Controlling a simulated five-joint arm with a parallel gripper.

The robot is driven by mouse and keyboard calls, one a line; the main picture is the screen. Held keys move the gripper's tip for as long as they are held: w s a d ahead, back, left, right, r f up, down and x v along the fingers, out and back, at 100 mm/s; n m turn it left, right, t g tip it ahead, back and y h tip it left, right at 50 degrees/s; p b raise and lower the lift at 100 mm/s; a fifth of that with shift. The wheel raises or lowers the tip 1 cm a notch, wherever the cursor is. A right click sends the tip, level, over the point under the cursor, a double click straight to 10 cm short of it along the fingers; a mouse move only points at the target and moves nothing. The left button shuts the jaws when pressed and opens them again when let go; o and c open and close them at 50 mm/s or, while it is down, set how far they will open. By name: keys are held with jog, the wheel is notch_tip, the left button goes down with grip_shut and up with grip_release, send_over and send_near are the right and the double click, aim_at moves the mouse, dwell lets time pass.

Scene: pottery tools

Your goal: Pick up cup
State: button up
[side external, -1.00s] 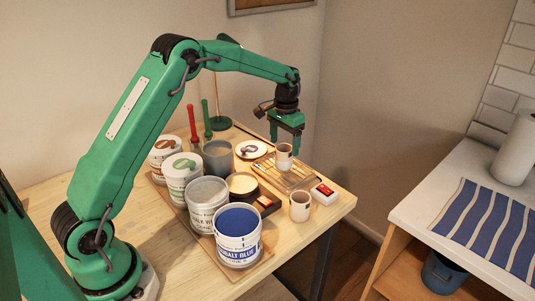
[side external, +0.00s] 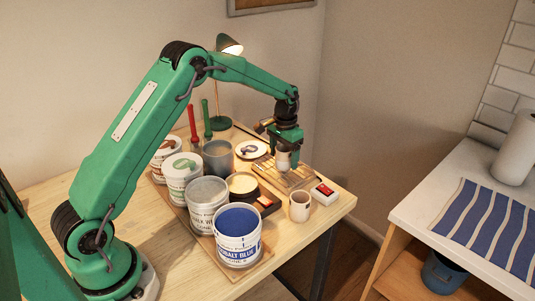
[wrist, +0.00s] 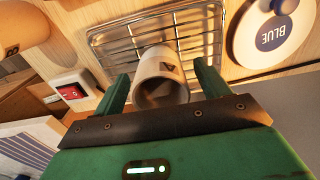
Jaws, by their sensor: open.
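A pale cup (side external: 284,161) stands on the wire rack (side external: 303,177) and is partly hidden by my gripper in the side view. My gripper (side external: 286,164) is open and low over this cup. In the wrist view the cup (wrist: 160,82) lies between the two green fingers of my gripper (wrist: 161,73), with one finger on each side. A slim gap seems to show beside the cup; contact is not clear. A second pale cup with a handle (side external: 300,207) stands on the wooden table in front of the rack.
A red switch box (side external: 324,194) sits right of the rack. A white round lid (side external: 252,149) lies behind it. Several glaze tubs, including one with blue glaze (side external: 238,222), stand left of it. A desk lamp (side external: 229,45) stands at the back.

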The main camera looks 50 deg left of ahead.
jog(key=c, duration=1.2)
jog(key=shift+o, duration=0.2)
jog(key=shift+r, duration=0.2)
jog(key=shift+r, duration=0.6)
jog(key=r, duration=0.1)
jog(key=d+r, duration=0.1)
jog(key=r, duration=0.1)
jog(key=shift+s+r, duration=0.1)
jog(key=shift+s, duration=0.05)
jog(key=s+d+r, duration=0.4)
jog(key=d+r, duration=0.2)
jog(key=d, duration=0.3)
jog(key=shift+d+r, duration=0.15)
jog(key=shift+d, duration=0.25)
jog(key=shift+s, duration=0.15)
